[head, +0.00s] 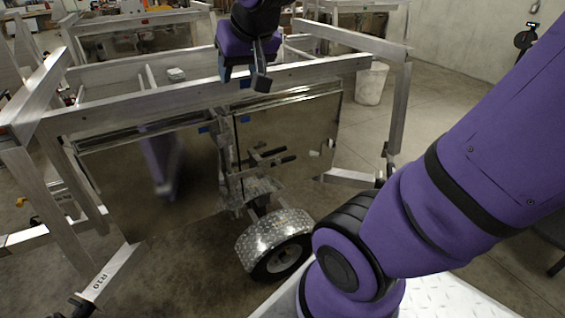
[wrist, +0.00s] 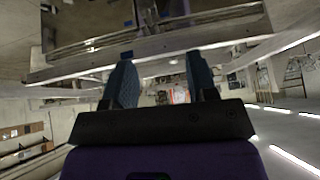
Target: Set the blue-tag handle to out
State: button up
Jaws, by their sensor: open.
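My gripper (head: 246,76) is open and empty above the top rail of the near aluminium trailer (head: 200,96). In the wrist view the two fingers of my gripper (wrist: 162,72) stand apart with nothing between them. Dark handle-like bars (head: 268,154) stick out from the middle of the trailer, below and apart from my gripper. I cannot tell which handle the blue tag marks.
A diamond-plate wheel fender (head: 272,232) with its tire stands under the middle of the trailer. A slanted frame leg (head: 110,275) is at lower left. A white bucket (head: 371,83) stands behind at right. Open concrete floor (head: 440,105) lies right of the trailer.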

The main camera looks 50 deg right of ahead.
jog(key=w+d+f+m+t+h, duration=0.1)
jog(key=w+d+f+m, duration=0.1)
jog(key=w+d, duration=0.3)
jog(key=w+d+f+m, duration=0.1)
jog(key=w+d, duration=0.1)
jog(key=w, duration=0.5)
jog(key=m+t+h, duration=0.2)
jog(key=m+t, duration=0.3)
jog(key=m, duration=0.5)
send_over(286, 161)
jog(key=a, duration=0.6)
notch_tip(286, 161, down, 36)
jog(key=s+d+f+m+t, duration=0.15)
jog(key=s+f, duration=0.25)
jog(key=f, duration=0.4)
jog(key=s+d+f+m+t, duration=0.1)
jog(key=s+d+f+m, duration=0.15)
jog(key=s+f, duration=0.45)
jog(key=shift+m, duration=0.5)
jog(key=x, duration=0.4)
jog(key=f+x, duration=0.1)
jog(key=x, duration=0.3)
jog(key=a+x, duration=0.1)
jog(key=x, duration=0.4)
jog(key=shift+a+f, duration=0.1)
jog(key=shift+f, duration=0.1)
grip_shut()
